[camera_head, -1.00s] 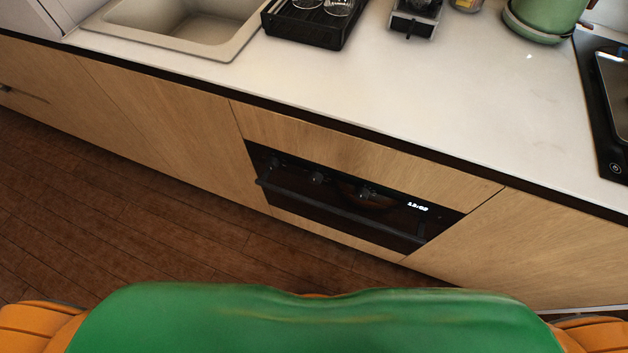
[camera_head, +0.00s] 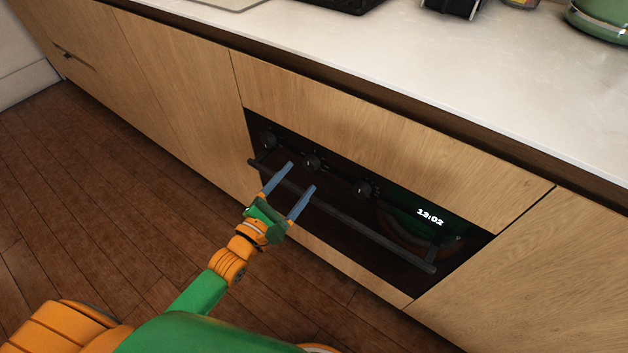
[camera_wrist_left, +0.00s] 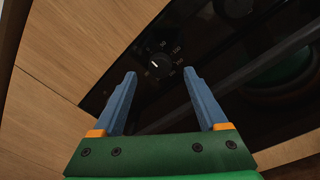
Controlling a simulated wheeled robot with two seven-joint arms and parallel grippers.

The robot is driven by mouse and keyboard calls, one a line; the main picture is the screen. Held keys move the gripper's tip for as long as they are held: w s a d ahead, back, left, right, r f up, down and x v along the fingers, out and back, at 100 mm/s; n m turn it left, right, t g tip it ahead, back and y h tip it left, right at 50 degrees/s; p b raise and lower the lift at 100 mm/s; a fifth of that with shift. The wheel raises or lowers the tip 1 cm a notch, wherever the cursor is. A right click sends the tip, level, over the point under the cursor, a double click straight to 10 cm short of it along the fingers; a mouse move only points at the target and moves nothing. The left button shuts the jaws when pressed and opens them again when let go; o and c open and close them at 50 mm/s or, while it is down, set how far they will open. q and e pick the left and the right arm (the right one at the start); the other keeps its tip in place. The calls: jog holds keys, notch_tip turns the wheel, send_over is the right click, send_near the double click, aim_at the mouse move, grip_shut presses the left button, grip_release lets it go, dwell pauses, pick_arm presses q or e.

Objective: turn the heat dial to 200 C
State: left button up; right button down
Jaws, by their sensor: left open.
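The black oven front has three round dark knobs: a left knob (camera_head: 267,140), a middle knob (camera_head: 312,161) and a right knob (camera_head: 362,188). My right gripper is out of view.
The oven's bar handle (camera_head: 340,218) runs below the knobs, close to my fingers. A clock display (camera_head: 430,216) glows right of the knobs. Wooden cabinet fronts (camera_head: 185,95) flank the oven, under a pale worktop (camera_head: 430,60). The wooden floor (camera_head: 90,190) at left is clear.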

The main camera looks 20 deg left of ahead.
aim_at(309, 166)
pick_arm(q)
jog(key=x, duration=0.4)
jog(key=shift+w+b, duration=0.35)
jog(key=shift+w, duration=0.05)
grip_shut()
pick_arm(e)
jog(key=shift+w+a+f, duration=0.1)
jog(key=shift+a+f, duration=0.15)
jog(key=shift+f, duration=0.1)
